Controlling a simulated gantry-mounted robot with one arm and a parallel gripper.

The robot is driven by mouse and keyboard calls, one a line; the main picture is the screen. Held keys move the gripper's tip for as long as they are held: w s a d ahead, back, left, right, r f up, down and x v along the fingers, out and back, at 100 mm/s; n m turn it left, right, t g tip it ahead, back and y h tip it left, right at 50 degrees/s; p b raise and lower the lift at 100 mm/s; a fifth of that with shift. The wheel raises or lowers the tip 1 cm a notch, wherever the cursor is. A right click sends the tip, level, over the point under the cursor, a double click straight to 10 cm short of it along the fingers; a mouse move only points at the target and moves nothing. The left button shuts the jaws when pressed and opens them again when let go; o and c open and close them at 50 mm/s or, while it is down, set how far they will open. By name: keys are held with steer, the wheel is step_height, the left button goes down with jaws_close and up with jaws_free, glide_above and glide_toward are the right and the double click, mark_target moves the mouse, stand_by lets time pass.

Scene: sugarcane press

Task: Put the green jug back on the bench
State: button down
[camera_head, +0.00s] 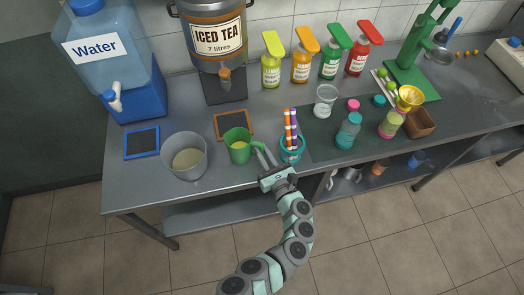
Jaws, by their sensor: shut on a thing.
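The green jug (237,148) is upright at the front middle of the bench (225,180), between a grey bucket and a teal cup. Its handle side faces right, towards my gripper (264,158). My gripper reaches in from the lower right, its two fingers shut on the jug's handle side. The jug's base seems at or just above the bench top; I cannot tell whether it touches.
Left are a grey bucket (185,158) and a water dispenser (108,70). Behind is the iced tea urn (210,55) with a brown-framed mat (233,121). Right are a teal cup with straws (292,148), a clear cup (325,101) and several syrup bottles.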

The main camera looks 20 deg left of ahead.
steer(key=c, duration=1.4)
jaws_free()
steer(key=shift+c, duration=0.2)
steer(key=v, duration=1.2)
steer(key=shift+p, duration=0.4)
steer(key=shift+s+r, duration=0.1)
